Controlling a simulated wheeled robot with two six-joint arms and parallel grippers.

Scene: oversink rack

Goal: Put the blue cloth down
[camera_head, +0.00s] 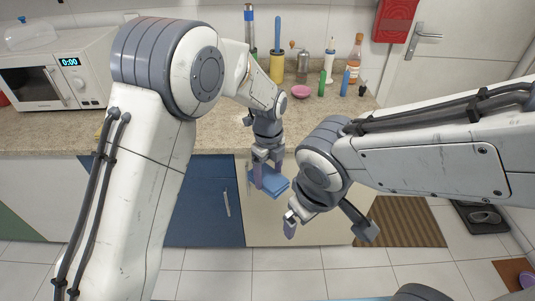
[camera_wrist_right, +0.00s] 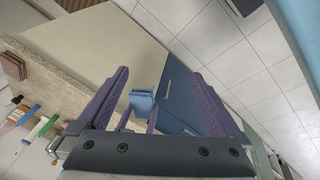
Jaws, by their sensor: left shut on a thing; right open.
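The blue cloth (camera_head: 268,182) is a folded blue pad in the middle of the head view, in front of the cabinet doors and below the counter's front edge. My left gripper (camera_head: 267,172) points down and is shut on it, its fingers hiding part of it. The cloth (camera_wrist_right: 142,101) also shows in the right wrist view, between and beyond the right fingers. My right gripper (camera_head: 322,228) is to the right of the cloth and apart from it. In the right wrist view it is open, with nothing between its purple fingers.
The speckled counter (camera_head: 225,135) holds a white microwave (camera_head: 62,72), a pink bowl (camera_head: 301,91), an orange bottle (camera_head: 355,58) and several other upright items towards its right end. Its front middle is clear. A striped brown mat (camera_head: 405,222) lies on the tiled floor at right.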

